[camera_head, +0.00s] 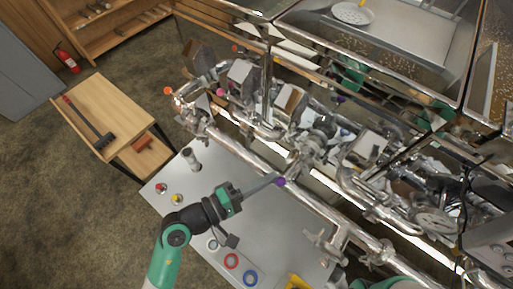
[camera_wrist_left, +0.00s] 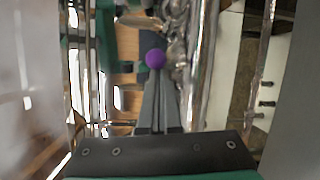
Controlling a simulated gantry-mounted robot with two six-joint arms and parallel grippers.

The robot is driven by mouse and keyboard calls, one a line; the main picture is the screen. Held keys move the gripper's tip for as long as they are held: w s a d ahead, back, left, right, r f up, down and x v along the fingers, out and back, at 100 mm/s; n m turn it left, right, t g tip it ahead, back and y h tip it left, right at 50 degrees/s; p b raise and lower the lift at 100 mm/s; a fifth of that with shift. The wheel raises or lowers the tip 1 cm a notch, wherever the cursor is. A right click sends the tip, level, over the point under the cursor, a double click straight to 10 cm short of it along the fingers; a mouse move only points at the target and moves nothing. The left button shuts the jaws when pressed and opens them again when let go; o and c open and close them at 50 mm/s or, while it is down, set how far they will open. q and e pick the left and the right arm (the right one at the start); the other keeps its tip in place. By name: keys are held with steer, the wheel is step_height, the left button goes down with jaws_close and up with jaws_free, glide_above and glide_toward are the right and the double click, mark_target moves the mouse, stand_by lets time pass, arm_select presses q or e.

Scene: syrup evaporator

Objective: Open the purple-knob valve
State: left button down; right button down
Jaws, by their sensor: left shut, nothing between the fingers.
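The wrist view shows the purple knob (camera_wrist_left: 155,58) just beyond the fingertips of my left gripper (camera_wrist_left: 157,82). The fingers are together with nothing between them. I cannot tell whether they touch the knob. The knob's stem and valve body are mostly hidden. My right gripper is not visible.
A grey table (camera_head: 262,222) below my left arm carries colored rings (camera_head: 232,261) and small buttons.

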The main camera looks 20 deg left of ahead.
arm_select(q)
steer(key=shift+s+d, duration=0.25)
steer(key=shift+d, duration=0.1)
arm_select(e)
steer(key=shift+s+d+r, duration=0.1)
steer(key=shift+s+d, duration=0.05)
arm_select(q)
steer(key=shift+d+r, duration=0.1)
